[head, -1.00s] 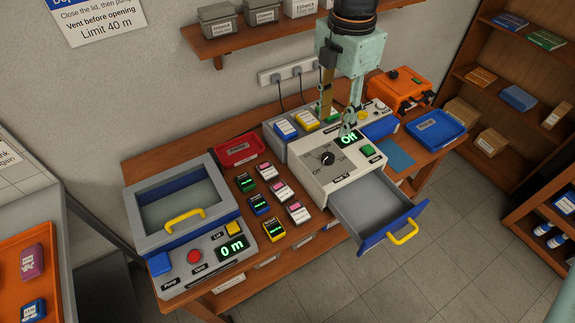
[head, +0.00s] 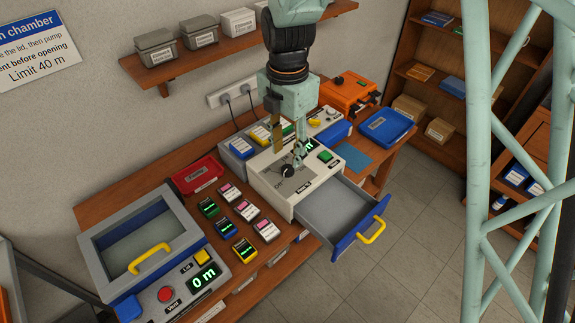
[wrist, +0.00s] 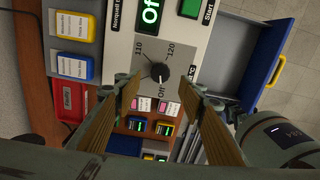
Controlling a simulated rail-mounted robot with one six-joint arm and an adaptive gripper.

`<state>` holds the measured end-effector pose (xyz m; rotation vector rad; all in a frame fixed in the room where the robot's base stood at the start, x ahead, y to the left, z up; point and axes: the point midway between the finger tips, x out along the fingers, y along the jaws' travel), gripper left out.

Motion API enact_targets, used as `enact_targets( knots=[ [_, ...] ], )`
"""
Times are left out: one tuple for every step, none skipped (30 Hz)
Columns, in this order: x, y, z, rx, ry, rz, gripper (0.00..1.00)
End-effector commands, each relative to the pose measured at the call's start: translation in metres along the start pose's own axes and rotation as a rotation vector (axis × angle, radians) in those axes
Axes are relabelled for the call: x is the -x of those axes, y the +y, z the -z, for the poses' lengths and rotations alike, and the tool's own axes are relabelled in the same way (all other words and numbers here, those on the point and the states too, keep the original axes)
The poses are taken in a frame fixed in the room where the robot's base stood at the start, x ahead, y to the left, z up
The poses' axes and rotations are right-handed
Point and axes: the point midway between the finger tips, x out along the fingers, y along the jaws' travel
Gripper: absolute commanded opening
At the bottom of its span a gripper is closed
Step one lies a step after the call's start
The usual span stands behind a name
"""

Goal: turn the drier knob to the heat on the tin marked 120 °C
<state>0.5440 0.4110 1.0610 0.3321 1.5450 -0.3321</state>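The drier (head: 262,173) is a pale box with a black round knob (head: 287,172) on its top. In the wrist view the knob (wrist: 160,72) sits on a grey dial (wrist: 165,53) printed 110, 120 and Off, and its white mark appears to face Off. The green display (wrist: 150,12) is cut off but looks like Off. My gripper (head: 298,160) is above the knob, fingers pointing down. In the wrist view my gripper (wrist: 161,90) is open, with the knob between and beyond the fingertips; I see no contact. No tin's marking is legible.
The drier's drawer (head: 340,212) stands open at the front, with a yellow handle (head: 372,232). Small boxes and coloured meters (head: 245,250) lie left of it, beside a chamber (head: 140,245). Tins (head: 155,50) stand on the wall shelf. A blue tray (head: 386,128) is at the right.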

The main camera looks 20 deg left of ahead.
Motion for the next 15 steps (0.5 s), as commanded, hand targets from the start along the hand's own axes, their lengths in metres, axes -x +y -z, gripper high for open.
enact_targets(
  knots=[
    [-0.008, -0.001, 0.001, 0.0, 0.002, 0.003, 0.37],
    [-0.012, -0.001, 0.0, 0.0, 0.002, 0.003, 0.37],
    [-0.017, -0.001, 0.0, 0.0, 0.001, 0.002, 0.37],
    [-0.02, -0.001, 0.0, 0.0, 0.001, 0.002, 0.37],
    [-0.024, -0.001, 0.0, 0.0, 0.001, 0.002, 0.37],
    [-0.029, -0.001, 0.0, 0.0, 0.001, 0.002, 0.37],
    [-0.032, -0.001, 0.0, 0.0, 0.001, 0.002, 0.37],
    [-0.036, -0.001, 0.0, 0.0, 0.001, 0.002, 0.37],
    [-0.04, 0.0, 0.0, 0.0, 0.001, 0.001, 0.37],
    [-0.042, 0.0, 0.0, 0.0, 0.001, 0.001, 0.37],
    [-0.045, -0.001, 0.0, 0.0, 0.001, 0.002, 0.37],
    [-0.048, -0.001, 0.0, 0.0, 0.001, 0.001, 0.37],
    [-0.05, -0.001, 0.0, 0.0, 0.001, 0.001, 0.37],
    [-0.052, 0.0, 0.0, 0.0, 0.0, 0.001, 0.37],
    [-0.054, 0.0, 0.0, 0.0, 0.0, 0.001, 0.37]
  ],
)
